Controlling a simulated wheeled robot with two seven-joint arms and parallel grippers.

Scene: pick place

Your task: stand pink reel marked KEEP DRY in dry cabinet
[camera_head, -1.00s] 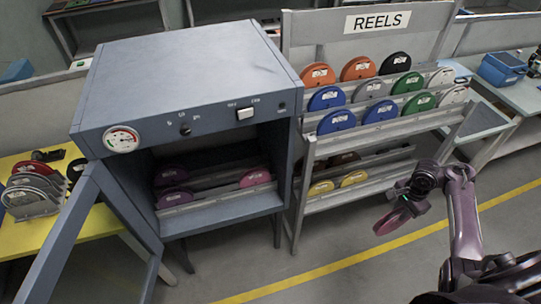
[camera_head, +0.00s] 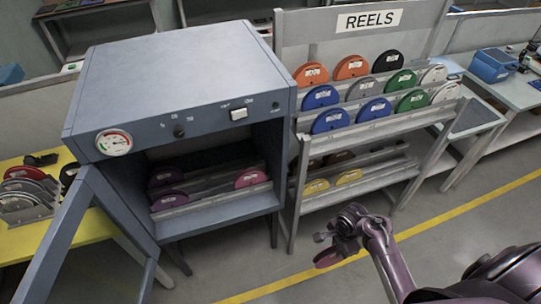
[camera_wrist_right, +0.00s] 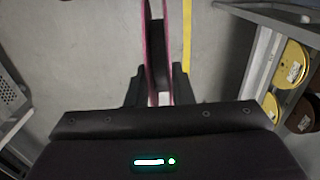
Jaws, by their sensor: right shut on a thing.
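My right gripper (camera_head: 335,244) is shut on a pink reel (camera_head: 327,258), held above the floor in front of the reel rack. In the right wrist view the reel (camera_wrist_right: 151,45) is seen edge-on between the fingers (camera_wrist_right: 160,88). Its marking cannot be read. The grey dry cabinet (camera_head: 180,70) stands at the left with its door (camera_head: 65,240) swung open. Inside are a pink reel (camera_head: 250,178) at the right and purple reels (camera_head: 169,201) at the left, standing in racks (camera_head: 215,201). My left gripper is not in view.
The reel rack (camera_head: 285,30) right of the cabinet holds orange, blue, green, grey, white, black and yellow reels. A yellow table (camera_head: 85,225) with more reels stands at the left, behind the door. The floor (camera_head: 250,270) before the cabinet is clear.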

